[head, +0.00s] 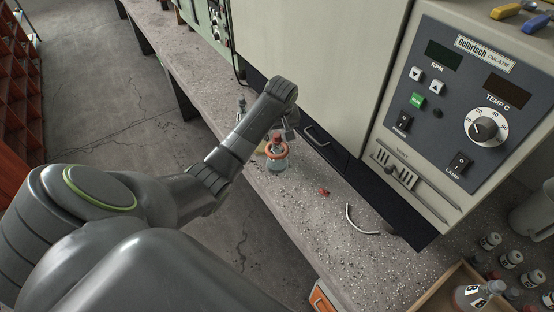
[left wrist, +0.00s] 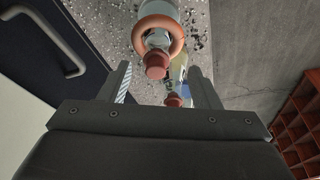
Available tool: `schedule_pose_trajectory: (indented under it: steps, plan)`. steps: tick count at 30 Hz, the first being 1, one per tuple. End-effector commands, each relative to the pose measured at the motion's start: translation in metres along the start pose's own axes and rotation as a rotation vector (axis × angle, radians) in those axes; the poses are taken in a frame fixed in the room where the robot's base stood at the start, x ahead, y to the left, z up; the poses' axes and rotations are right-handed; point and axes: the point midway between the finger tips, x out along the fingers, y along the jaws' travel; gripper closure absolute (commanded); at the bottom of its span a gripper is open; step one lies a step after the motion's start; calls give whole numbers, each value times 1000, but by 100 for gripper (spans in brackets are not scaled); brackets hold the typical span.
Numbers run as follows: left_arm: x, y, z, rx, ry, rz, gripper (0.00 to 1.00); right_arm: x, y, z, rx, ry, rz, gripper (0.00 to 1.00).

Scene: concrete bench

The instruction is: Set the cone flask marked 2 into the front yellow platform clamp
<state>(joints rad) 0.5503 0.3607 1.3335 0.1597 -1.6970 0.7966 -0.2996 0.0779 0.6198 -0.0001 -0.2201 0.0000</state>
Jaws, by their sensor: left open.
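My left gripper (left wrist: 160,72) is open, its two dark fingers apart, and it also shows in the head view (head: 287,122) low over the bench by the big cabinet. A clear flask (head: 277,165) with a red stopper and an orange ring around its neck stands on the bench just beyond the gripper; it also shows in the left wrist view (left wrist: 156,42). A second red-stoppered vessel (left wrist: 175,98) shows between the fingers in the left wrist view, partly hidden. I cannot read a 2 on either. No yellow platform clamp is in view. My right gripper is not in view.
A small red object (head: 324,192) and a curved metal handle (head: 362,222) lie ahead. A wooden box (head: 440,296) with a marked bottle (head: 470,297) and several small bottles are at lower right.

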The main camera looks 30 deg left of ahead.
Motion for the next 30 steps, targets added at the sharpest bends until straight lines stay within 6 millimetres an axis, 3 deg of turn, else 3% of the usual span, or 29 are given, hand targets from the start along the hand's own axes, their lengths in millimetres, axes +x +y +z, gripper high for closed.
schedule_pose_trajectory:
  steps: [11, 21, 30]
  plan:
    - [25, 2, -1, 1, -2, -1, 43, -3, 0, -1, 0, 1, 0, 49]
    - [62, 4, -3, 1, 0, 0, 43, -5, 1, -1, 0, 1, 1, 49]
    - [66, 4, -3, 2, 1, 1, 43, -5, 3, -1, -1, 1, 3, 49]
